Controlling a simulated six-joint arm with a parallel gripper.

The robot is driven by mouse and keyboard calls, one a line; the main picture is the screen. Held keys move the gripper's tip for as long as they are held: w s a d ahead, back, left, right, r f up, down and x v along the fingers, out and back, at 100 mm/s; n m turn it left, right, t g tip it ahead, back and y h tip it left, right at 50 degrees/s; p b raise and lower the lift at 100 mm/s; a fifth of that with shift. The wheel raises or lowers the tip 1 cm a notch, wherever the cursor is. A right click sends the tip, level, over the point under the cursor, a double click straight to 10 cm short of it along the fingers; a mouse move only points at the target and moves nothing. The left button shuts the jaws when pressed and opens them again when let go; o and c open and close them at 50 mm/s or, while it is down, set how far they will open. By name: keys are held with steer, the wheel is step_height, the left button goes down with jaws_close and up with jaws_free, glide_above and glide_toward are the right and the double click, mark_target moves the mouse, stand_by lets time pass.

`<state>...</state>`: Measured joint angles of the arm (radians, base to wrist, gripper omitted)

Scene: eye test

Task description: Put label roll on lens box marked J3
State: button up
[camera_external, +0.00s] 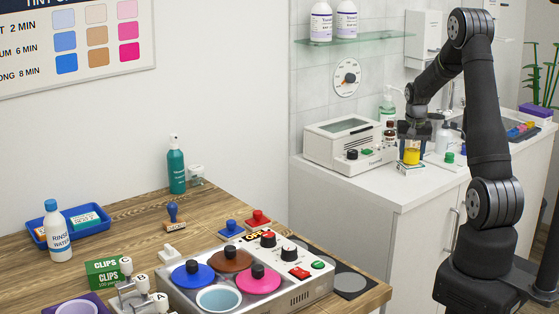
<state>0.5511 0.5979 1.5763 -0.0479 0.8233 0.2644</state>
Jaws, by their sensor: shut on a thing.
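My gripper (412,143) is over the white counter at the right, pointing down. It is shut on a yellow round thing (411,157), which I take to be the label roll. Directly under the roll is a small pale flat box (405,170), apparently a lens box; its marking is too small to read. The roll's lower edge looks at or very near the box top; I cannot tell whether it touches. The fingers are small and dark in this view.
A white machine (345,145) stands left of my gripper, with a brown bottle (390,132) and a green-tinted pump bottle (387,108) behind. A small green-topped thing (449,158) is to the right. The wooden table (130,222) at front left holds a dye warmer (290,283).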

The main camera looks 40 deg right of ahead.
mark_target(412, 150)
steer(key=shift+f, duration=0.2)
steer(key=o, duration=1)
steer(key=r, duration=0.4)
steer(key=s+a+r, duration=0.1)
steer(key=r, duration=0.7)
steer(key=shift+s+a+r, duration=0.1)
steer(key=shift+s+a, duration=0.05)
steer(key=f, duration=0.7)
steer(key=w+d+f, duration=0.1)
steer(key=f, duration=0.3)
steer(key=shift+w+d+f, duration=0.1)
steer(key=shift+f, duration=0.15)
steer(key=shift+w+d, duration=0.1)
steer(key=shift+r, duration=1.75)
